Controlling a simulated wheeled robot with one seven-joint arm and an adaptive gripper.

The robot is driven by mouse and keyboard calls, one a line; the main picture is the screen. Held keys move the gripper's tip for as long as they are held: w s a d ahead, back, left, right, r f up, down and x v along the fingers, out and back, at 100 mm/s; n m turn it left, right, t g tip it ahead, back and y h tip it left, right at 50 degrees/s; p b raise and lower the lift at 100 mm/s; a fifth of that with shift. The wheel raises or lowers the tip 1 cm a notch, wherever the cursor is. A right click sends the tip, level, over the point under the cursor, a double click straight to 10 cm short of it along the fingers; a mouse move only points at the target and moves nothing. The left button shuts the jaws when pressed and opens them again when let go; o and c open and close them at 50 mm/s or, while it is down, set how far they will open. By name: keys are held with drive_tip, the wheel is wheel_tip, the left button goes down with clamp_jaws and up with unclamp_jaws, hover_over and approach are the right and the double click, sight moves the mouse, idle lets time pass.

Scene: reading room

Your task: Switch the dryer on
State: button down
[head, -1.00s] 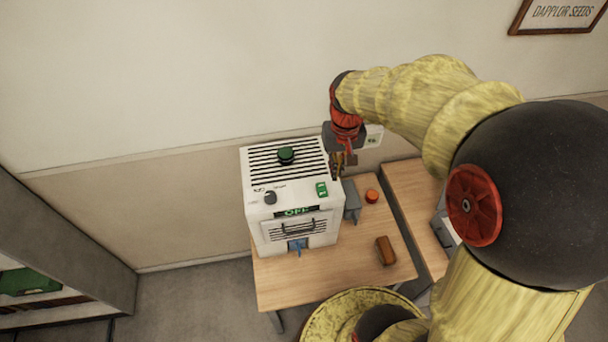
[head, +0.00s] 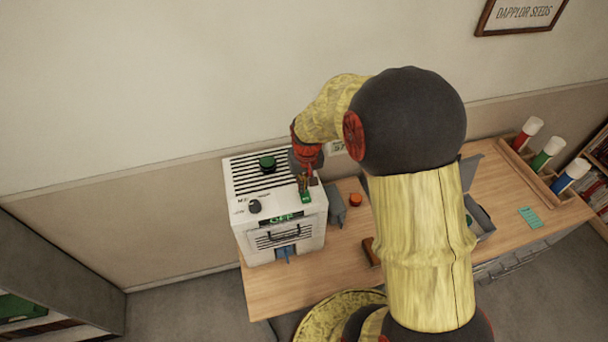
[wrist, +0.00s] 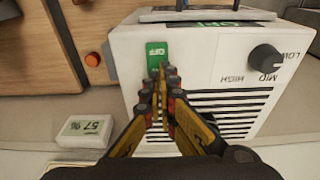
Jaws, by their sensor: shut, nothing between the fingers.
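The dryer (head: 290,222) is a white box with black vent slots, standing on the left end of the wooden desk. Its display reads OFF in green. A green switch (wrist: 156,54) marked OFF sits on its top panel; it also shows in the head view (head: 306,197). A black knob (wrist: 266,58) with LOW, MID and HIGH marks is beside it. My gripper (wrist: 163,70) is shut and empty, its fingertips at the near edge of the green switch. I cannot tell whether they touch it. In the head view my gripper (head: 304,182) is just above the switch.
An orange button (head: 356,199) and a grey block (head: 337,208) are right of the dryer. A white meter reading 57 % (wrist: 84,130) is nearby. Coloured tubes (head: 549,150) stand in a rack at right.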

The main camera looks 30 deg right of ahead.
sight(304, 196)
drive_tip(key=shift+w+f, duration=0.15)
drive_tip(key=shift+f, duration=0.9)
drive_tip(key=shift+f, duration=0.1)
drive_tip(key=shift+w+d+f+g+y+p, duration=0.15)
drive_tip(key=shift+w+f+g+p, duration=0.1)
drive_tip(key=shift+g+p, duration=0.3)
drive_tip(key=shift+w+f+g+y+p, duration=0.1)
drive_tip(key=shift+f+g+y+p, duration=0.15)
drive_tip(key=shift+g, duration=0.4)
drive_tip(key=shift+f, duration=0.15)
drive_tip(key=shift+s, duration=0.25)
drive_tip(key=shift+s+a+f, duration=0.15)
drive_tip(key=shift+s+a, duration=0.05)
drive_tip(key=shift+s, duration=0.25)
drive_tip(key=shift+s+r, duration=0.15)
drive_tip(key=shift+r, duration=0.1)
wheel_tip(304, 196, up, 14)
drive_tip(key=w, duration=0.2)
drive_tip(key=shift+w+d+r+p, duration=0.15)
drive_tip(key=shift+d+r+p, duration=0.1)
drive_tip(key=shift+d+p, duration=0.05)
